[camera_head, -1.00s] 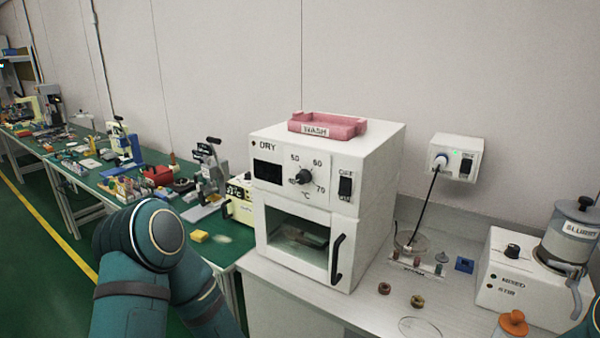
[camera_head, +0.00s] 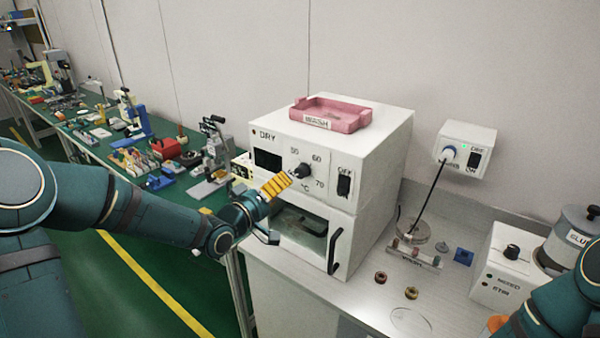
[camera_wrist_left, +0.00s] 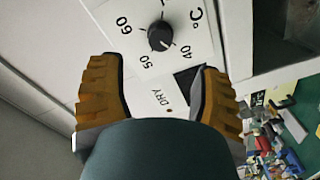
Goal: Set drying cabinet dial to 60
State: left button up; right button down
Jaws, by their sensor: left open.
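The drying cabinet (camera_head: 382,165) is a white box marked DRY on the bench. Its black dial (camera_head: 302,171) sits on the front panel, with 50, 60 and 70 around it; in the wrist view the dial (camera_wrist_left: 160,36) also shows 40, and its light pointer mark seems to face the 40 side. My left gripper (camera_head: 275,187), with ribbed yellow fingers, is just in front of the panel, left of and below the dial. In the left wrist view the gripper (camera_wrist_left: 158,80) is open and empty, its fingers apart from the dial. My right gripper is not in view.
A pink WASH tray (camera_head: 350,118) lies on the cabinet. An OFF-marked switch (camera_head: 344,183) is right of the dial, and a black door handle (camera_head: 335,250) below. A wall socket (camera_head: 466,148) with a cord, and small rings (camera_head: 411,293), are to the right.

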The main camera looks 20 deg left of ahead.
aim_at(299, 174)
pick_arm(q)
jog(key=x, duration=0.9)
jog(key=shift+w+f, duration=0.1)
jog(key=shift+w, duration=0.05)
grip_shut()
